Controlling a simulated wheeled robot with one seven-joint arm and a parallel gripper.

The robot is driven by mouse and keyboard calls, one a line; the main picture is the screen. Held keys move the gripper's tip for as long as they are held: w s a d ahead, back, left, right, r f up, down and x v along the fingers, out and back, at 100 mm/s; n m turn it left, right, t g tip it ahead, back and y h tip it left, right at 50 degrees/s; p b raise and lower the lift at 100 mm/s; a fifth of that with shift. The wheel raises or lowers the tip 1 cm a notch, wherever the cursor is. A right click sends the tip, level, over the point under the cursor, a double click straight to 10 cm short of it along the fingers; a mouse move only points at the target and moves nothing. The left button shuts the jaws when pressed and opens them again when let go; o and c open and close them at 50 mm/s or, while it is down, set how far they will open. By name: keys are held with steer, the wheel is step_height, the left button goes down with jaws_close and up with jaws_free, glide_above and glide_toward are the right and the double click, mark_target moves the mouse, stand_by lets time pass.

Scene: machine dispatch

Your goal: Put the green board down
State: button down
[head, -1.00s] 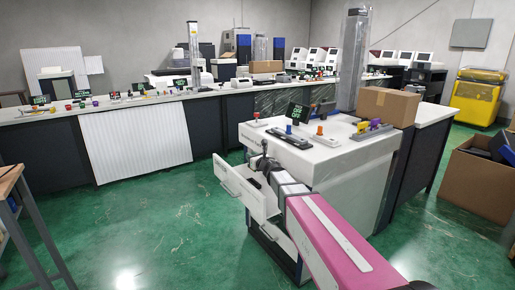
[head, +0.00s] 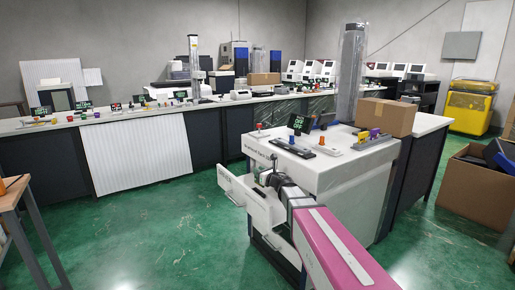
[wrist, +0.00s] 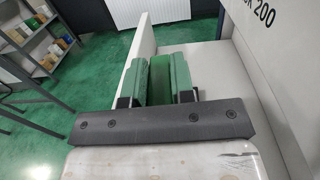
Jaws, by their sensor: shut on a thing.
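My gripper (wrist: 158,78) is shut on the green board (wrist: 160,80), which shows as a green strip between the two green finger pads in the wrist view. In the head view my gripper (head: 268,180) is at the open white drawer (head: 238,190) of the white machine cabinet (head: 345,175). The board cannot be made out there, as my arm and the drawer hide it. In the wrist view, the drawer's white wall (wrist: 142,45) stands just left of and beyond the fingers. Whether the board touches the drawer bottom cannot be told.
A small display (head: 299,124), coloured knobs and a cardboard box (head: 385,116) stand on the cabinet and counter. A long bench (head: 110,118) runs behind. A large carton (head: 478,185) is at right, and a wooden-topped table (head: 12,190) at left. Green floor is clear between.

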steer(key=s+d+n+g+y, duration=0.3)
steer(key=s+d, duration=1.5)
steer(key=s, duration=0.3)
steer(key=shift+f+g+y, duration=0.15)
steer(key=shift+g+y, duration=0.25)
steer(key=shift+d, duration=0.15)
